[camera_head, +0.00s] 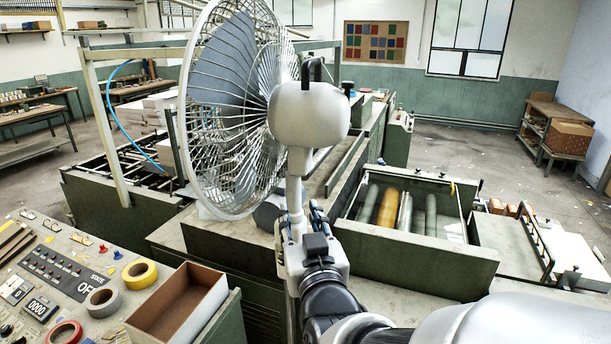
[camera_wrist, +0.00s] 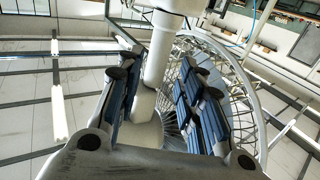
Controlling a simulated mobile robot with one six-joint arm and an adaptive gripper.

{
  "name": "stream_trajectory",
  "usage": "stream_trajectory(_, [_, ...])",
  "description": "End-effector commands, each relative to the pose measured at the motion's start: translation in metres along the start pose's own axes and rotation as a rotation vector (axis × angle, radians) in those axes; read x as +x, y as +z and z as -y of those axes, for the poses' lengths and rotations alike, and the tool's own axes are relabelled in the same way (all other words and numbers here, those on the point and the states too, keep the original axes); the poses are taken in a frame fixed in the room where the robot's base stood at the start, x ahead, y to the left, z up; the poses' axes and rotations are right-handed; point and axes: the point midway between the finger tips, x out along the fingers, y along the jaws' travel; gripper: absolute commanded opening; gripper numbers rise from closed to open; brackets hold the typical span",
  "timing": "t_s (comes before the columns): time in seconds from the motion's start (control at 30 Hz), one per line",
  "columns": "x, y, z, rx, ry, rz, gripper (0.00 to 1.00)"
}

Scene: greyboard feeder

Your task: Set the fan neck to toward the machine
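The fan's wire cage (camera_head: 235,105) faces left in the head view, over the green machine's frame. Its white rounded motor housing (camera_head: 309,113) sits to the right of the cage, with a dark piece (camera_head: 312,70) on top. The pale upright pole (camera_head: 294,192) runs down below the housing. My gripper (camera_head: 300,222) is low at this pole, under the housing. In the wrist view the pole (camera_wrist: 160,55) stands between the blue-padded fingers of my gripper (camera_wrist: 160,85), which are apart, with a gap on the right side. The cage (camera_wrist: 240,85) shows behind the right finger.
A control panel (camera_head: 75,270) with tape rolls and an open box (camera_head: 180,305) are at lower left. A green machine body with rollers (camera_head: 410,265) lies to the right of my arm. Stacked white sheets (camera_head: 150,115) stand left of the cage.

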Motion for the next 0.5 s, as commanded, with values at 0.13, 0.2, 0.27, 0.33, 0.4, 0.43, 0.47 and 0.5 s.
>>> stream_trajectory(0.13, [0.032, 0.004, -0.001, -0.001, 0.002, 0.005, 0.35])
stream_trajectory(0.2, [0.044, 0.004, -0.001, 0.000, 0.002, 0.004, 0.35])
stream_trajectory(0.27, [0.053, 0.003, -0.001, 0.000, 0.002, 0.004, 0.35])
stream_trajectory(0.33, [0.060, 0.003, -0.001, 0.000, 0.001, 0.003, 0.35])
stream_trajectory(0.4, [0.066, 0.003, 0.000, 0.000, 0.001, 0.003, 0.35])
stream_trajectory(0.43, [0.067, 0.003, 0.000, -0.001, 0.001, 0.002, 0.35])
stream_trajectory(0.47, [0.069, 0.003, 0.000, -0.001, 0.000, 0.002, 0.35])
stream_trajectory(0.5, [0.070, 0.003, 0.000, -0.001, 0.000, 0.002, 0.35])
